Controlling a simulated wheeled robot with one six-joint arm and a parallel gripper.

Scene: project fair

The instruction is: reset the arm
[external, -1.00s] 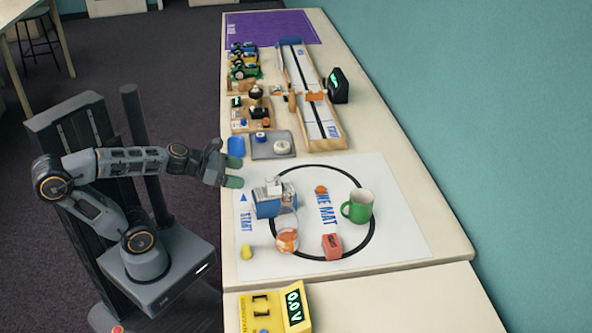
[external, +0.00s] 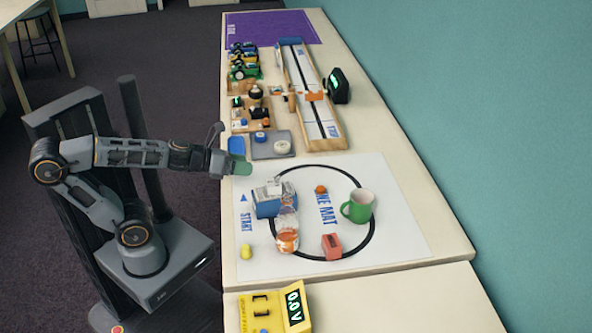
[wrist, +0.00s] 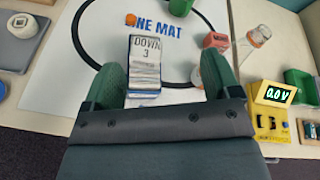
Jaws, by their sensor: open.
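My gripper (external: 240,164) is open and empty, above the left edge of the white mat (external: 400,235). In the wrist view its two green fingers (wrist: 160,78) are spread apart. Between and beyond them is a blue and white box (wrist: 145,72) with a label reading "DOWN 3". The box (external: 268,203) sits on the mat, right of and below my gripper in the external view. My arm reaches out nearly level from its base. No object is between the fingertips that I can tell.
A yellow meter (external: 262,312) is nearer. A grey tray (external: 270,152) and ramp (external: 315,110) lie beyond.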

